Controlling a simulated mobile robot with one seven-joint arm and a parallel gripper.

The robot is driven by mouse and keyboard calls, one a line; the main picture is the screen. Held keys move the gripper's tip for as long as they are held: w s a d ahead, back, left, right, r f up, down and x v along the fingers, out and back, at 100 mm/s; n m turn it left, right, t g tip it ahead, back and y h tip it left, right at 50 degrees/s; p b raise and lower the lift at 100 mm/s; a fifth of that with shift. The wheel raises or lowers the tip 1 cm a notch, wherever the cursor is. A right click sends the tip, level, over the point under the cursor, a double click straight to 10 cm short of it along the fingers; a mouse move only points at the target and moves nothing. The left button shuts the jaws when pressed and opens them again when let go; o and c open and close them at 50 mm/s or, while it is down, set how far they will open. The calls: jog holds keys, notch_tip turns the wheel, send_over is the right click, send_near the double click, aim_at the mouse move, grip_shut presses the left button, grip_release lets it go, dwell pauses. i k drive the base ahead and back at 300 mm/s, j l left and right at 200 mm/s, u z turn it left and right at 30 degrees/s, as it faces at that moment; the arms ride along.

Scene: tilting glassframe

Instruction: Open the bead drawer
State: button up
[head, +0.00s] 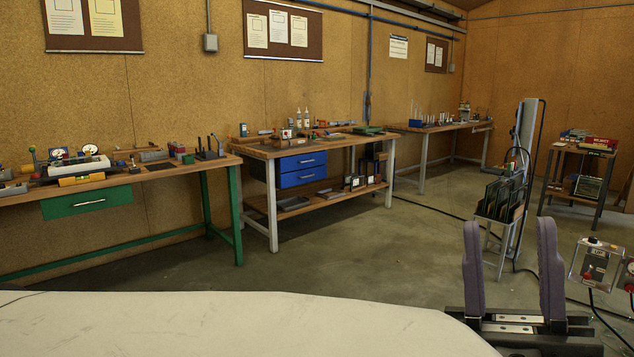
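A green drawer (90,202) with a metal handle hangs under the left bench and looks shut. Two blue drawers, an upper one (302,162) and a lower one (303,177), sit under the middle bench and look shut. No label shows which of these is the bead drawer. My gripper (511,228) is at the lower right, its two purple fingers upright and wide apart. It is open, nothing is between the fingers, and it is far from all the drawers.
The left bench (152,177), middle bench (340,143) and far bench (446,127) line the wall, with tools and parts on top. A rack of dark panels (502,195) and a control box (596,262) stand at right. The concrete floor (340,250) before the benches is clear.

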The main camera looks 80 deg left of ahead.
aim_at(67, 205)
jog(key=u, duration=3.9)
jog(key=i+l, duration=0.2)
jog(key=i, duration=0.35)
jog(key=i+l, duration=0.25)
jog(key=i, duration=0.35)
jog(key=i+l, duration=0.2)
jog(key=i, duration=0.35)
jog(key=i+l+z, duration=0.1)
jog(key=i, duration=0.45)
jog(key=i+l, duration=0.3)
jog(key=i, duration=0.3)
jog(key=i+l, duration=0.15)
jog(key=i, duration=0.4)
jog(key=i+l, duration=0.2)
jog(key=i, duration=0.4)
jog(key=z, duration=0.05)
